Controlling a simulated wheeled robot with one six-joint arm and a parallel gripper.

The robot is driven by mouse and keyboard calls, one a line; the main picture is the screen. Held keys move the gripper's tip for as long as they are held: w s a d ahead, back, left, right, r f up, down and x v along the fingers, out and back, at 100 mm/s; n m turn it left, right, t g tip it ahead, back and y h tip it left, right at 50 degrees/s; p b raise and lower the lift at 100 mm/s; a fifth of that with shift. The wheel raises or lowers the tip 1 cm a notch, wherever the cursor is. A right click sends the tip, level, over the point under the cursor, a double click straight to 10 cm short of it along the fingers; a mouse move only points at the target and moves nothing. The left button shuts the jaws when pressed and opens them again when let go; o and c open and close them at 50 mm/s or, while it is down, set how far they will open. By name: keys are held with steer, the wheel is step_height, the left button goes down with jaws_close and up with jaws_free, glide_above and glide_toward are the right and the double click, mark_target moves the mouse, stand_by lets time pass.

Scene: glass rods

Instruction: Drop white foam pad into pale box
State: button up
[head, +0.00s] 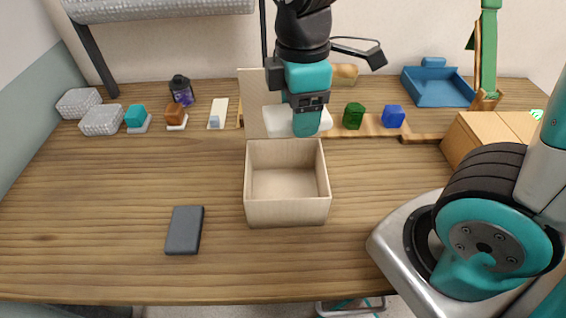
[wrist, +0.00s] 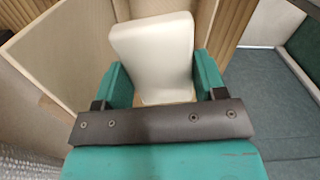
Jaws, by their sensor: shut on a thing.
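The white foam pad (head: 283,120) is held in my gripper (head: 307,122), above and behind the pale box. In the wrist view the white foam pad (wrist: 153,52) sits between the two teal fingers of my gripper (wrist: 160,85). The pale box (head: 287,214) stands open on the wooden table, with its raised lid or back panel (head: 253,105) upright at its rear left. The inside of the box that shows is empty. My gripper hides part of the pad and of the box's back edge.
A dark grey slab (head: 185,230) lies left of the box. A green block (head: 353,115), a blue block (head: 393,116) and a blue tray (head: 437,88) stand behind to the right. A tan carton (head: 478,138) is at right. The left front of the table is mostly clear.

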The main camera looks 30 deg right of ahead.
step_height(320, 180, down, 5)
steer(key=b, duration=0.4)
steer(key=o, duration=1)
steer(key=shift+w+r, duration=0.1)
steer(key=shift+r, duration=0.05)
step_height(320, 180, up, 17)
steer(key=shift+r+p, duration=0.1)
steer(key=shift+p, duration=0.75)
